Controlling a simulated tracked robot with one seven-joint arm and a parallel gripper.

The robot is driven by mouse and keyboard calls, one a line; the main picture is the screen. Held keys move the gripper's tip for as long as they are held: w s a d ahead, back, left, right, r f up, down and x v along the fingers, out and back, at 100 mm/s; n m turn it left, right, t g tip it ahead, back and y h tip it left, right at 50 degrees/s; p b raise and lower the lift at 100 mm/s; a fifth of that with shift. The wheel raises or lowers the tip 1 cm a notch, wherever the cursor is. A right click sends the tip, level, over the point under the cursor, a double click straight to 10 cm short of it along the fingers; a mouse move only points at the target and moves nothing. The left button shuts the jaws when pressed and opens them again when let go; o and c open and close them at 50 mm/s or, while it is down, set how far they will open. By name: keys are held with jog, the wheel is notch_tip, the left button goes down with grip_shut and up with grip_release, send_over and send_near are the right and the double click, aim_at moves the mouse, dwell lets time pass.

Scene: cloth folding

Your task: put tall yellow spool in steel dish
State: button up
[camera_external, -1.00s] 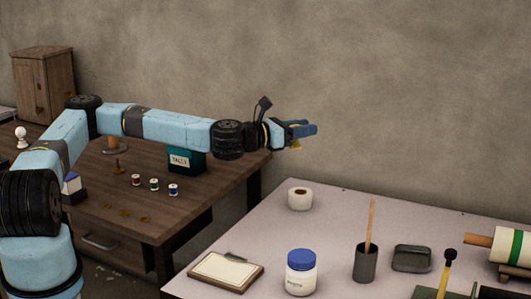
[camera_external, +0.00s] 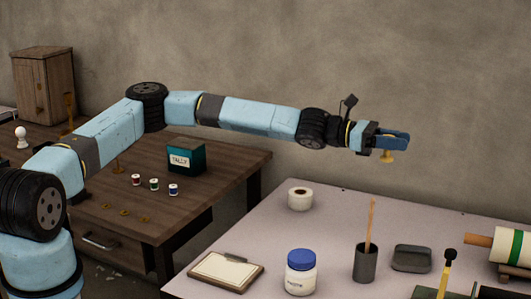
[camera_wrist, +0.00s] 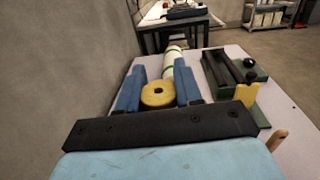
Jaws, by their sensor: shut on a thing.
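My gripper (camera_external: 401,140) is held high above the pale table in the external view, its blue fingers pointing right. It is shut on the yellow spool (camera_external: 387,157), whose lower part and flange hang below the fingers. In the wrist view the spool (camera_wrist: 157,95) shows end-on as a yellow ring between the two blue fingers of my gripper (camera_wrist: 159,70). A shallow dark grey dish (camera_external: 412,259), which looks like the steel dish, lies on the table, well below and slightly right of the spool. I cannot make out the dish in the wrist view.
On the pale table (camera_external: 340,213) stand a dark cup (camera_external: 365,263) with a tall stick, a white jar (camera_external: 300,273) with a blue lid, a white roll (camera_external: 300,199) and a clipboard (camera_external: 226,271). A green-banded roll (camera_external: 513,246) lies at the right. The wall is behind.

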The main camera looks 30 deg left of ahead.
jog(key=s+d+r+m+g, duration=0.2)
jog(key=d+r+g, duration=0.1)
jog(key=d+r, duration=0.15)
jog(key=m+g, duration=0.1)
jog(key=g, duration=0.1)
send_over(403, 257)
notch_tip(403, 257, down, 26)
jog(key=shift+f, duration=0.25)
dwell(0.9)
jog(key=shift+f, duration=0.6)
jog(key=o, duration=1)
